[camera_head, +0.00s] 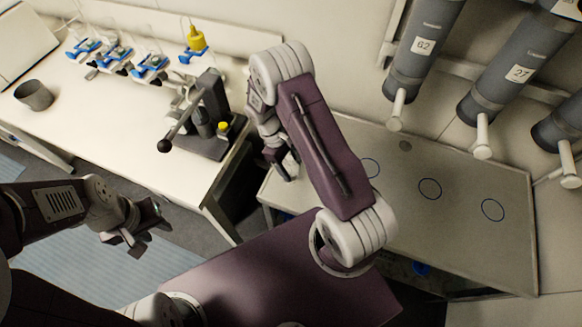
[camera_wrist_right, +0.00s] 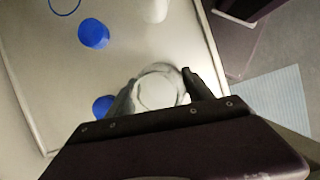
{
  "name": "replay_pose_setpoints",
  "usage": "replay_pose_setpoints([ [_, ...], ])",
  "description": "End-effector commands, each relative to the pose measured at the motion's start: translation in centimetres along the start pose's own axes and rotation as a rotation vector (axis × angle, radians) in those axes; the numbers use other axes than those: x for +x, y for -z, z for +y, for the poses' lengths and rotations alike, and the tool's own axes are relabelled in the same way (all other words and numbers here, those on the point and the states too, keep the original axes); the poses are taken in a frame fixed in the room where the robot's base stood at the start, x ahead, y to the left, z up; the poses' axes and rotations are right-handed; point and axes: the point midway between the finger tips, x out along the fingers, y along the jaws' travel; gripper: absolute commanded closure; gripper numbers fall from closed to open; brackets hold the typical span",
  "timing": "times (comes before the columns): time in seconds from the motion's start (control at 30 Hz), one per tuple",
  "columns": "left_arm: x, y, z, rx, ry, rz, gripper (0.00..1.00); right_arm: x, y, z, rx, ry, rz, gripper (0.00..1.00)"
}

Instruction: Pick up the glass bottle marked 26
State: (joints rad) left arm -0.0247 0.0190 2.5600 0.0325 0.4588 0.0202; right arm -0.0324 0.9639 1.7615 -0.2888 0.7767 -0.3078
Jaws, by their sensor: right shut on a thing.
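In the right wrist view, my right gripper (camera_wrist_right: 160,92) is shut on a clear glass bottle (camera_wrist_right: 157,92) with a pale round top, seen from above between the two fingers. No number on it can be read, so I cannot tell whether it is marked 26. In the head view, my right gripper (camera_head: 280,160) is over the left end of the pale bench, and the arm hides most of that area. My left gripper (camera_head: 145,232) is open and empty, over the floor at the left.
In the right wrist view, two blue caps (camera_wrist_right: 93,33) (camera_wrist_right: 103,107) and a whitish object (camera_wrist_right: 155,10) are close to the held bottle. The pale bench (camera_head: 460,250) has blue rings. Wall dispensers marked 62 (camera_head: 424,45) and 27 (camera_head: 520,72) hang above. A lever device (camera_head: 212,135) stands on the left bench.

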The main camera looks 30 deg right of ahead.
Motion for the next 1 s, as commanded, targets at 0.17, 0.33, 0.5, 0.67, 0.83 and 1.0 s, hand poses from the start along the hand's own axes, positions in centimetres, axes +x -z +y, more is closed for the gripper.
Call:
replay_pose_setpoints([
  [0.17,0.1,0.0,0.0,0.000,0.000,0.000,0.64,-2.6,-1.0,0.1,0.001,-0.002,0.004,0.90],
  [0.33,0.3,0.0,0.0,0.000,0.000,0.000,0.64,-4.0,-4.4,-1.8,-0.001,-0.001,0.000,0.90],
  [0.5,0.5,-0.1,0.0,0.000,0.000,0.000,0.64,-4.9,-8.4,-4.2,-0.001,-0.001,0.001,0.90],
  [0.67,0.5,-0.1,0.0,0.000,0.000,0.000,0.64,-5.7,-11.3,-5.9,0.000,-0.001,0.002,0.90],
  [0.83,0.5,0.0,0.0,0.000,0.000,0.000,0.64,-6.0,-12.7,-6.7,0.000,0.000,0.001,0.90],
  [1.0,0.5,-0.1,0.0,0.000,0.000,0.000,0.64,-6.0,-12.8,-6.8,0.000,0.000,-0.001,0.90],
])
